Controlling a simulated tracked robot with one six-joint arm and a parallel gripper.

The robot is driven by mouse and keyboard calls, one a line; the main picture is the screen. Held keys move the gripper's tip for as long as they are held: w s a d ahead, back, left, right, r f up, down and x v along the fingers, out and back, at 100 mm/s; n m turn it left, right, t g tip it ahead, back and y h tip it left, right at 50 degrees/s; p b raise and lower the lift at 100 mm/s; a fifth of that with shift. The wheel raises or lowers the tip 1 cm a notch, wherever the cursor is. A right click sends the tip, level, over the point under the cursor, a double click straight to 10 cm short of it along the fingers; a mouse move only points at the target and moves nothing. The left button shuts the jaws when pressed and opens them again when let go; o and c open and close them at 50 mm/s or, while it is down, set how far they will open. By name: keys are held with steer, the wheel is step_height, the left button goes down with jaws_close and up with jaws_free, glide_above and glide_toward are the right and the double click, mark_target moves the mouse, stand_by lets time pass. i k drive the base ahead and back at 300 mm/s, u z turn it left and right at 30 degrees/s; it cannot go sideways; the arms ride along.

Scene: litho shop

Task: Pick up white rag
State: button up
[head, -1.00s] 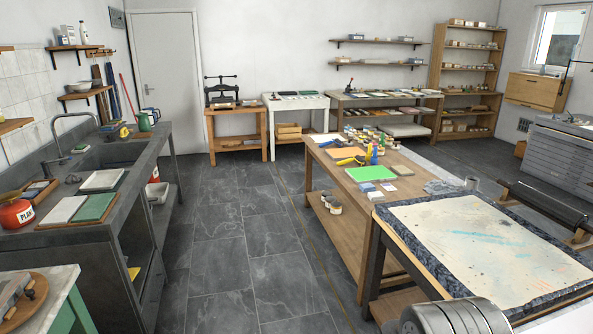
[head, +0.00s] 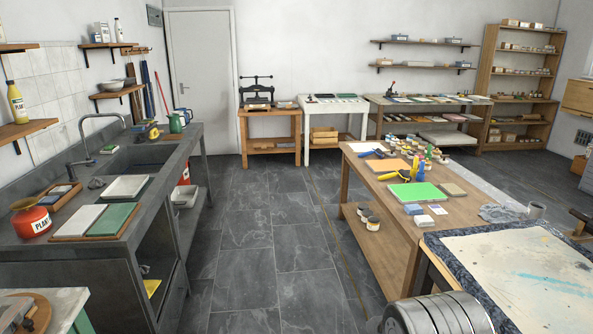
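A litho stone (head: 515,265) with a stained sheet stands at the front right. A grey sink counter (head: 95,250) runs along the left. Open dark tile floor (head: 265,240) lies between counter and worktable. Inks and a green sheet (head: 415,195) are on the worktable.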

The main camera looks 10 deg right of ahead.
mark_target(424, 221)
steer(key=i, duration=2.15)
steer(key=z, duration=0.9)
steer(key=i, duration=1.2)
steer(key=z, duration=0.35)
